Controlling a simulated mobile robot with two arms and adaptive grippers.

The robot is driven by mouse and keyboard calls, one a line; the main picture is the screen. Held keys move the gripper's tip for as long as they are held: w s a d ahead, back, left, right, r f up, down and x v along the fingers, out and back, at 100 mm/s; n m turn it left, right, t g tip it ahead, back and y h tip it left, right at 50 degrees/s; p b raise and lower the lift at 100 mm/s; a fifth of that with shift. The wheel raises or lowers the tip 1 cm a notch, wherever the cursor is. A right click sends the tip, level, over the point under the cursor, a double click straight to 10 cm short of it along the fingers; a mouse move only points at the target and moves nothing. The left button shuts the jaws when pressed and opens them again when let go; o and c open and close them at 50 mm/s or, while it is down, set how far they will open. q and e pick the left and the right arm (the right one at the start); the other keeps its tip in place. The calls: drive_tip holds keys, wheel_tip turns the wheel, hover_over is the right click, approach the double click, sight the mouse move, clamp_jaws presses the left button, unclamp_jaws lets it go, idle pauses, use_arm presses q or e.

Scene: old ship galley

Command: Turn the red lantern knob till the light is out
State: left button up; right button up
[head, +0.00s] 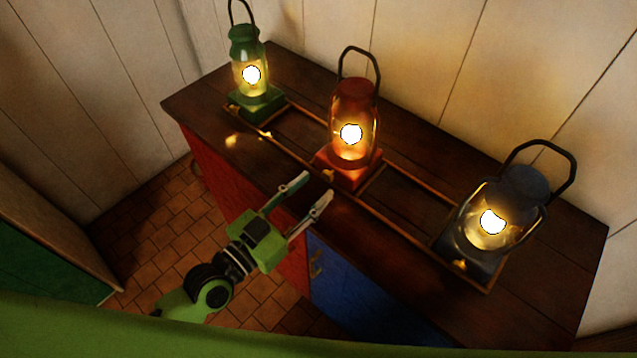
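The red lantern (355,100) stands upright in the middle of the dark wooden counter (420,265), and its light (351,133) is glowing. Its small brass knob (328,175) shows at the front of the red base (352,172). My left gripper (313,187) is open and empty. Its two fingers point at the front of the red base, with the fingertips just short of the knob; I see no contact. My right gripper is not in view.
A lit green lantern (257,102) stands at the back left, and a lit dark lantern (520,185) at the right. A thin wooden rail (388,223) frames the lantern row. Below are a red cabinet front (222,172) and a blue door (350,298).

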sight(329, 174)
use_arm(q)
drive_tip(key=shift+w+d, duration=0.4)
drive_tip(key=shift+w, duration=0.2)
drive_tip(key=shift+w+d, duration=0.4)
drive_tip(key=shift+w, duration=0.15)
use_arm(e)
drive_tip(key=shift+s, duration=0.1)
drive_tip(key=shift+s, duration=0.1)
use_arm(q)
drive_tip(key=shift+c, duration=1.2)
clamp_jaws()
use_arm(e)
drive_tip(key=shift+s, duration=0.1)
